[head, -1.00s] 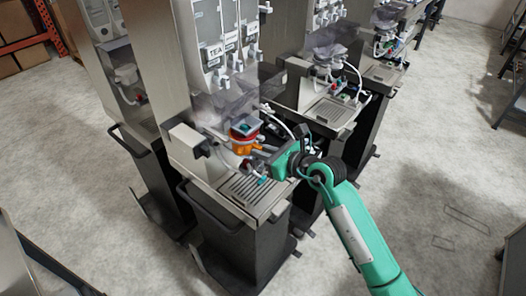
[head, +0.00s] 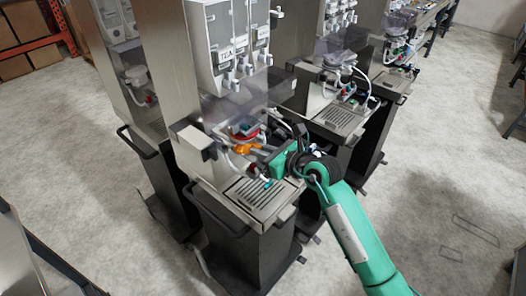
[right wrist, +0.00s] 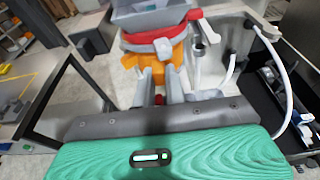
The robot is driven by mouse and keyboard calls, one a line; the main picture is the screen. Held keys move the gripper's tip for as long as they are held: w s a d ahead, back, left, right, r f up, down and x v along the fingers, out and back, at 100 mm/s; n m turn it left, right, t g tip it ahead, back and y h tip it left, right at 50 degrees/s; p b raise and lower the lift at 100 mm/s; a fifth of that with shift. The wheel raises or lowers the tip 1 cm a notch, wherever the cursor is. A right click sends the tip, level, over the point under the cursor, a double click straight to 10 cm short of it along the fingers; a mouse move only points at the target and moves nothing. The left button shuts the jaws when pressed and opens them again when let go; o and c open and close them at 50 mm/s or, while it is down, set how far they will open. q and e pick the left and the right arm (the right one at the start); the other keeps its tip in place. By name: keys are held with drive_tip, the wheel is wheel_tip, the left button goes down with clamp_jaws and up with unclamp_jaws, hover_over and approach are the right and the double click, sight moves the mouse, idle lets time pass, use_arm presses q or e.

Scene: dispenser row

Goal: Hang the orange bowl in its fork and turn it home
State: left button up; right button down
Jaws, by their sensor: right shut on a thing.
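The orange bowl (head: 243,148) is at the front of the nearest dispenser, above its drip tray. It is directly below a red ring (head: 243,136) with a grey-blue part on top. In the right wrist view the orange bowl (right wrist: 158,67) sits at the far end of my fingers, under the red ring (right wrist: 155,40). My right gripper (head: 264,153) reaches in from the right and is shut on the bowl's near side. Its grey fingers show in the right wrist view (right wrist: 160,92). The fork is hard to make out behind the bowl. My left gripper is out of view.
The slotted drip tray (head: 258,193) lies below the bowl. A steel block (head: 194,142) stands left of it, and white hoses (right wrist: 284,75) hang on the right. More dispensers (head: 340,115) stand behind to the right. The floor to the right is clear.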

drive_tip(key=shift+a, duration=0.1)
drive_tip(key=shift+w+a, duration=0.9)
drive_tip(key=shift+a, duration=0.2)
idle(0.4)
idle(0.4)
drive_tip(key=shift+s+a+m+t+h+p, duration=0.3)
drive_tip(key=shift+m+t+h+p, duration=0.3)
drive_tip(key=shift+p, duration=1.35)
drive_tip(key=shift+s+m+t+p, duration=0.1)
drive_tip(key=shift+m+t+p, duration=0.2)
drive_tip(key=shift+p, duration=0.2)
